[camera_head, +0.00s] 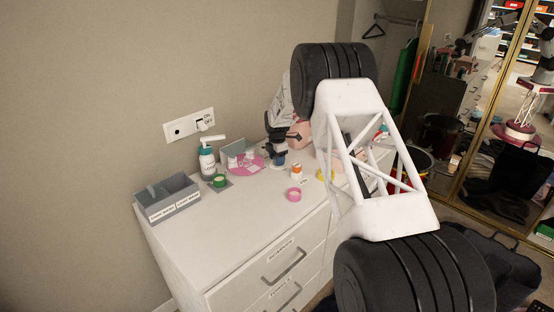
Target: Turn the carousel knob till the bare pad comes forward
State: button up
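The carousel appears to be the pink round plate (258,167) on the white dresser top, with small white items on it. I cannot make out its knob or a bare pad for sure. My gripper (277,150) points down just right of the plate, dark and small in view. A small blue piece (279,160) shows at its lower end; I cannot tell whether it is held, touched or part of the gripper. The finger gap is too small to read. My arm hides the dresser's right part.
A grey labelled bin (168,207) stands at the left, a pump bottle (207,162) behind the green-topped jar (220,181). A pink ring-like pot (294,194) and an orange-white bottle (296,173) stand nearer the front right. The front left dresser top is clear.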

jog(key=shift+o, duration=1)
jog(key=shift+r, duration=3.85)
